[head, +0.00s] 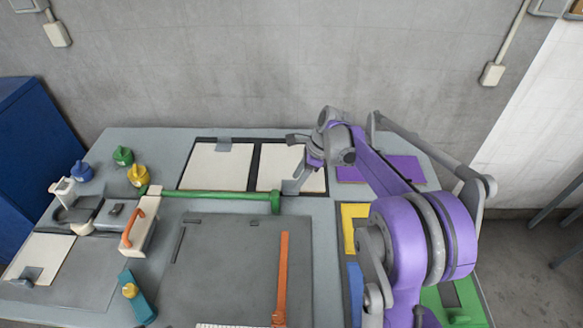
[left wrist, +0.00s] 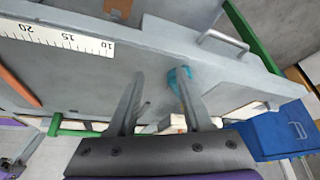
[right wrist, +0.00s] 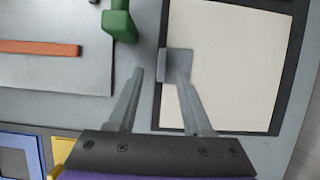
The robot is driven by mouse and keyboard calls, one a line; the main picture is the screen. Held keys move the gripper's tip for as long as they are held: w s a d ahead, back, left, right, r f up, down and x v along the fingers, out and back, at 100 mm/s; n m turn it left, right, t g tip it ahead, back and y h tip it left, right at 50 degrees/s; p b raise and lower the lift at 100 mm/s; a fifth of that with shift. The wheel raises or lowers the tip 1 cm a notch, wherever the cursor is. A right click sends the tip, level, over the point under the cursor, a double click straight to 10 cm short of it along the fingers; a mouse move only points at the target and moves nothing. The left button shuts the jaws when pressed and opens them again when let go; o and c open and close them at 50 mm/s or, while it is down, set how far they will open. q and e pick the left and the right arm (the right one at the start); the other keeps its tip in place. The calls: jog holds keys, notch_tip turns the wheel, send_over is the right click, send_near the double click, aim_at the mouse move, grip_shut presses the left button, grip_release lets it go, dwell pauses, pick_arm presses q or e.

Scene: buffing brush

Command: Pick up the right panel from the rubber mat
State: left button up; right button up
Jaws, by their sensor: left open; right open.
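The right panel (head: 277,166) is a cream sheet lying flat on the dark rubber mat (head: 261,141) at the back of the table. The left panel (head: 216,166) lies beside it. In the right wrist view the cream panel (right wrist: 228,65) has a grey tab (right wrist: 173,62) on its left edge. My right gripper (right wrist: 160,74) is open and empty at that tab; one fingertip overlaps it in the picture, and I cannot tell whether they touch. In the head view the right gripper (head: 298,180) is over the panel's near part. My left gripper (left wrist: 159,72) is open and empty, outside the head view.
A green bar (head: 220,194) runs just in front of the mat, its end near my right gripper. An orange strip (head: 282,270) lies on the grey board (head: 220,260). Purple (head: 385,168) and yellow (head: 351,212) pieces lie to the right. Knobs and a white-and-orange handled block (head: 139,226) stand left.

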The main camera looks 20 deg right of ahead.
aim_at(291, 187)
jog(key=x, duration=0.3)
jog(key=shift+w+a+f, duration=0.15)
jog(key=shift+w+f, duration=0.1)
jog(key=shift+f, duration=0.05)
jog(key=shift+s, duration=0.1)
grip_shut()
dwell(1.1)
